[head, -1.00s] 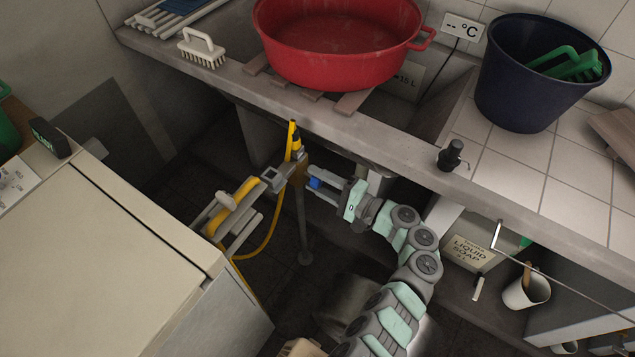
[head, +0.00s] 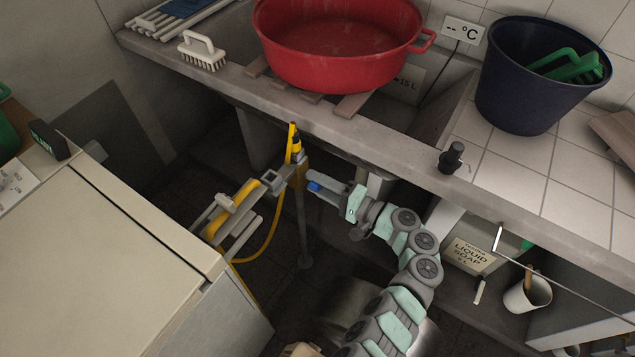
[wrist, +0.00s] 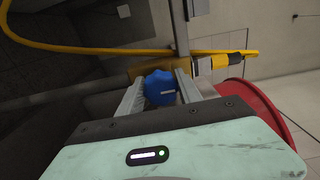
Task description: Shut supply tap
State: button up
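The supply tap has a blue knob (wrist: 160,88) on a brass body (head: 299,172), under the front edge of the washtub counter. The knob also shows in the head view (head: 314,187), partly covered by a finger. My gripper (wrist: 161,80) reaches it from the right in the head view. In the wrist view its two grey fingers lie along both sides of the knob and appear to touch it. The far side of the knob is hidden. A yellow hose fitting (head: 293,145) rises from the tap body.
A yellow hose (head: 268,240) hangs left of the tap by grey brackets and a pale cabinet (head: 100,260). The concrete counter edge (head: 400,170) runs close above my arm. A red basin (head: 335,50) and dark bucket (head: 530,90) stand on top. A soap container (head: 470,255) sits below right.

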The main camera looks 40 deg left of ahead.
jog(key=o, duration=0.4)
jog(key=shift+d, duration=0.1)
jog(key=d, duration=0.3)
jog(key=w+d+p, duration=0.1)
jog(key=d, duration=0.3)
jog(key=w+d+p, duration=0.1)
jog(key=d, duration=0.2)
jog(key=shift+d, duration=0.2)
